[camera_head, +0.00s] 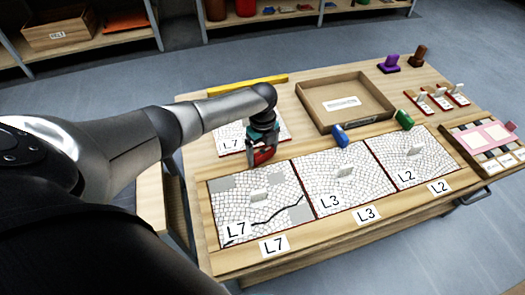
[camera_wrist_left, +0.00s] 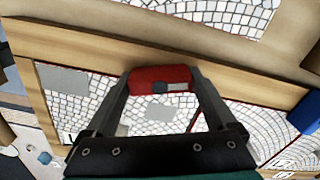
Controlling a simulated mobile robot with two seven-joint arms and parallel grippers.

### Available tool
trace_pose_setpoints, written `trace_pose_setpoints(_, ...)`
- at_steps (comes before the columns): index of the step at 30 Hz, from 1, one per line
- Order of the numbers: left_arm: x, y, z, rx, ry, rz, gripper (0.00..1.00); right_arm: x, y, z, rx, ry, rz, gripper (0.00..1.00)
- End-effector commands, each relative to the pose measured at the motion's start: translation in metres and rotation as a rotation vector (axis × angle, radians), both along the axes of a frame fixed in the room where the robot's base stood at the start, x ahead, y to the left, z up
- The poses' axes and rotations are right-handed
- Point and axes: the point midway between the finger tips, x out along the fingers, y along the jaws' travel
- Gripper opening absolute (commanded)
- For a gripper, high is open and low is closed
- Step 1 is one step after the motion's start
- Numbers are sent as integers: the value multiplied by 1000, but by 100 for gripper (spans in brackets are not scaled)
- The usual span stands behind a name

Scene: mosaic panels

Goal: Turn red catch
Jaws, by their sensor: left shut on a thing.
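The red catch (camera_head: 264,156) is on the wooden rail at the back edge of the front-left L7 panel (camera_head: 238,206). My left gripper (camera_head: 262,151) reaches down over it from behind and is shut on it. In the left wrist view the red catch (camera_wrist_left: 162,76) lies between the two fingertips (camera_wrist_left: 160,84), with a small blue-grey patch and a pale patch on its side. The fingers hide its ends. My right gripper is not in view.
A blue catch (camera_head: 340,136) and a green catch (camera_head: 404,120) sit along the same rail, behind the L3 panel (camera_head: 345,180) and L2 panel (camera_head: 413,158). Behind are another L7 panel (camera_head: 232,139), a yellow bar (camera_head: 235,86) and an open tray (camera_head: 306,88).

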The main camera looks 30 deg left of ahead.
Motion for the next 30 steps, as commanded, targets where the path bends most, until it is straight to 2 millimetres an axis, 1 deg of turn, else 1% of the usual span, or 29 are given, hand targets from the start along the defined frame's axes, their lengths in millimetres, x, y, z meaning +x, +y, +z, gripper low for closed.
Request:
trace_pose_setpoints(1,-1,-3,0,-6,2,-40,34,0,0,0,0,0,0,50)
trace_pose_setpoints(6,-1,-3,-1,-6,2,-164,34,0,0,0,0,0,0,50)
trace_pose_setpoints(13,-1,-3,-1,-7,2,-280,34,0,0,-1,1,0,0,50)
trace_pose_setpoints(21,-1,-3,-1,-7,2,-337,34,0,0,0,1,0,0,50)
trace_pose_setpoints(30,-1,-3,-1,-6,3,-346,34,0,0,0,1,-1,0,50)
